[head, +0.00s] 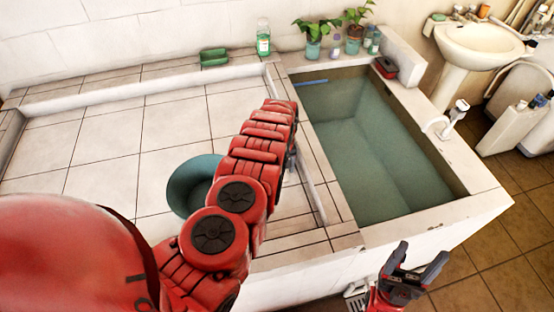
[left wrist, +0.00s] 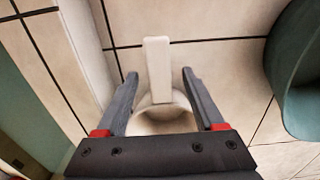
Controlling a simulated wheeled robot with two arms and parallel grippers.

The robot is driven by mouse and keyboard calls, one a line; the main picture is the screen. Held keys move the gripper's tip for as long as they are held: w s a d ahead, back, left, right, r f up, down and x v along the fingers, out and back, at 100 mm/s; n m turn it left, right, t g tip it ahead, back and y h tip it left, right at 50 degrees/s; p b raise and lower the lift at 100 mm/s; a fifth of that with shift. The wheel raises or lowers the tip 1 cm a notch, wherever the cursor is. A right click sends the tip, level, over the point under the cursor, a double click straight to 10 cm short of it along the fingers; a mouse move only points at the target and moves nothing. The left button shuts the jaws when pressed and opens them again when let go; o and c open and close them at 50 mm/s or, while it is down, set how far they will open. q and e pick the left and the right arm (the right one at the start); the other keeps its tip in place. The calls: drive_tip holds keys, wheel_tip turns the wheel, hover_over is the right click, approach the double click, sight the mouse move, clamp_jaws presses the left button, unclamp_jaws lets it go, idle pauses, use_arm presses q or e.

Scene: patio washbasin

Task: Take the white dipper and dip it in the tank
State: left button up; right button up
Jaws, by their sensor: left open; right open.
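The white dipper shows in the left wrist view, its handle (left wrist: 158,62) pointing up the picture and its round cup (left wrist: 165,112) partly hidden by my gripper. My left gripper (left wrist: 160,75) is open, with one finger on each side of the dipper; I cannot tell whether they touch it. In the head view my left arm hides the dipper and most of that gripper. The tank (head: 478,190) holds greenish water (head: 365,150), right of my left arm. My right gripper (head: 420,262) is open and empty, in front of the tank's near wall.
A teal basin (head: 185,185) stands on the tiled floor left of my left arm; it also shows in the left wrist view (left wrist: 290,70). A green bottle (head: 263,40), potted plants (head: 313,47) and a red-and-black item (head: 386,67) stand along the back. A white sink (head: 480,45) stands at right.

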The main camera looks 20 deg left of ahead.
use_arm(q)
wheel_tip(320, 180, down, 4)
drive_tip(key=shift+s+b, duration=0.15)
drive_tip(key=shift+b, duration=0.25)
drive_tip(key=shift+d+f, duration=0.1)
drive_tip(key=shift+f, duration=0.15)
drive_tip(key=shift+c, duration=0.3)
clamp_jaws()
